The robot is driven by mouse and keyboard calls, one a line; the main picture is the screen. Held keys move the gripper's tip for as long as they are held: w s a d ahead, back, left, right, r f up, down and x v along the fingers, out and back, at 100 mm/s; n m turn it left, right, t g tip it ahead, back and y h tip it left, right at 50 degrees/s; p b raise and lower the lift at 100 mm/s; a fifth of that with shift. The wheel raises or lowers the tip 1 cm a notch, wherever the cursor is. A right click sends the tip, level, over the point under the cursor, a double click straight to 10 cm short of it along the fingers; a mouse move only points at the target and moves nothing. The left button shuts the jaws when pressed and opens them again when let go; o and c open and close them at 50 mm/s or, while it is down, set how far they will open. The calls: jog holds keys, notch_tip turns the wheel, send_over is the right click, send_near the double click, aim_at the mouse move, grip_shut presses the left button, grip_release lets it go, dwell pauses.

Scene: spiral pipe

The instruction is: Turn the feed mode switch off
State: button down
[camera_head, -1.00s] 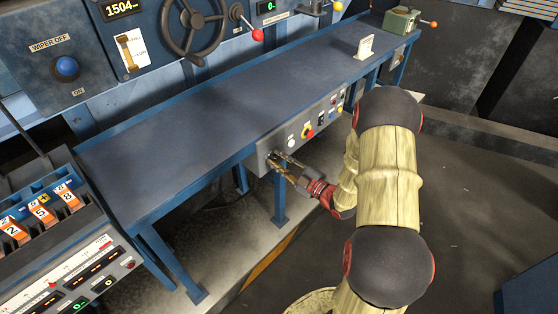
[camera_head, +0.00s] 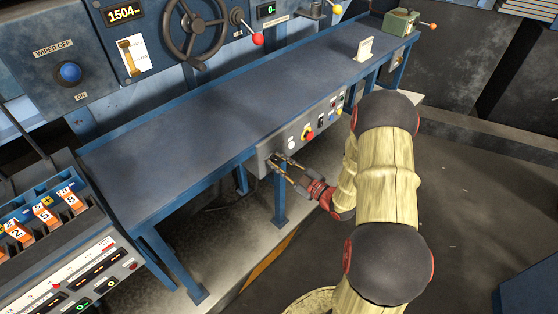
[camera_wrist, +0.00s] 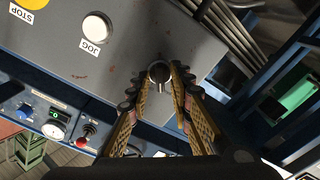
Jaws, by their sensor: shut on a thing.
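The switch (camera_wrist: 159,72) is a small round dark metal knob with a short pale lever, at the edge of a grey control panel (camera_wrist: 130,60) in the wrist view. Its label is not readable. My gripper (camera_wrist: 160,83) has one finger on either side of the knob and is shut on it. In the head view my gripper (camera_head: 280,164) reaches the left end of the same panel (camera_head: 268,150), under the bench's front edge. The fingertips hide the switch there.
A white JOG button (camera_wrist: 96,27) and a yellow STOP control (camera_wrist: 32,3) sit beside the switch. The blue bench top (camera_head: 220,110) overhangs the panel. A blue bench leg (camera_head: 279,200) stands just below my gripper. Open floor lies to the right.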

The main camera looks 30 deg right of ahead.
jog(key=m+p, duration=0.2)
jog(key=m, duration=0.1)
jog(key=shift+r+m, duration=0.1)
jog(key=shift+m, duration=0.2)
jog(key=shift+m+p, duration=0.8)
jog(key=shift+m, duration=0.8)
jog(key=c, duration=1.9)
grip_release()
jog(key=shift+d, duration=0.1)
jog(key=v, duration=1.2)
